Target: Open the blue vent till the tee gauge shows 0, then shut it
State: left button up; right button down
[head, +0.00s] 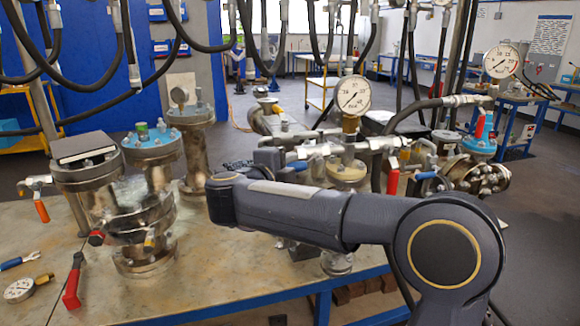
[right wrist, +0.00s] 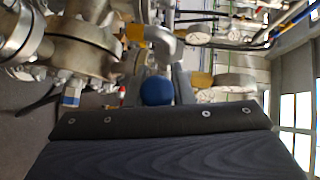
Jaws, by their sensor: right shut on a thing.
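My right arm reaches in from the right in the head view, and its dark gripper (head: 275,163) is at the middle fittings, partly hidden by my wrist. In the right wrist view the gripper (right wrist: 160,82) is shut on the rounded blue vent handle (right wrist: 157,91), seen end-on between the fingers. A bit of blue handle (head: 298,165) shows beside the gripper in the head view. The tee gauge (head: 351,95) stands upright on the pipework just behind; its needle lies on a slant, its exact reading too small to tell. My left gripper is not in view.
Flanged vessels (head: 145,215) stand left on the bench (head: 200,290). A red-handled valve (head: 73,282) and a loose gauge (head: 19,290) lie front left. Red (head: 393,178) and blue (head: 425,176) levers and a second gauge (head: 501,61) are right. Black hoses hang overhead.

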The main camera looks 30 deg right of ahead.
jog(key=shift+f, duration=0.1)
jog(key=s+d+f+n+t+y+b, duration=0.1)
jog(key=d+f+n+t+b, duration=0.2)
jog(key=n+t+b, duration=0.5)
jog(key=d+f+n+t+y+b, duration=0.2)
jog(key=n+t+b, duration=0.6)
jog(key=n+b, duration=0.6)
jog(key=shift+s+d+f+n, duration=0.35)
jog(key=shift+d+f+n, duration=0.45)
jog(key=shift+d, duration=0.15)
jog(key=c, duration=1.3)
grip_release()
jog(key=shift+r, duration=0.1)
jog(key=shift+o, duration=0.2)
